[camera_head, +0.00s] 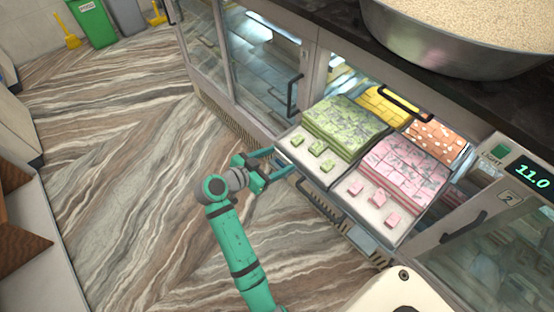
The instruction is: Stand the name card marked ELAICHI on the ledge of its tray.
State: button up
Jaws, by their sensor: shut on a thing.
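My gripper (279,162) is at the front left corner of the pulled-out sweets display, close to the edge beside the green sweets. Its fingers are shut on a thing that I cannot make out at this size. No lettering reading ELAICHI shows, and I cannot pick out a name card. One tray (311,170) holds a block of green sweets with a few loose green pieces on its pale front strip. The tray beside it (393,232) holds pink sweets with loose pink pieces in front. Yellow sweets (380,107) and orange sweets with white dots (434,140) lie behind.
A metal bowl of pale grains (470,40) stands on the dark countertop. Glass doors with dark handles (292,96) flank the open bay. A panel (530,172) reads 11.0. The marbled floor (120,170) to the left is clear. Green and grey bins stand far back.

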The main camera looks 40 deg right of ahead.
jog(key=o, duration=1.1)
jog(key=shift+f, duration=0.1)
jog(key=shift+o, duration=0.2)
jog(key=shift+r, duration=0.2)
jog(key=v, duration=1.2)
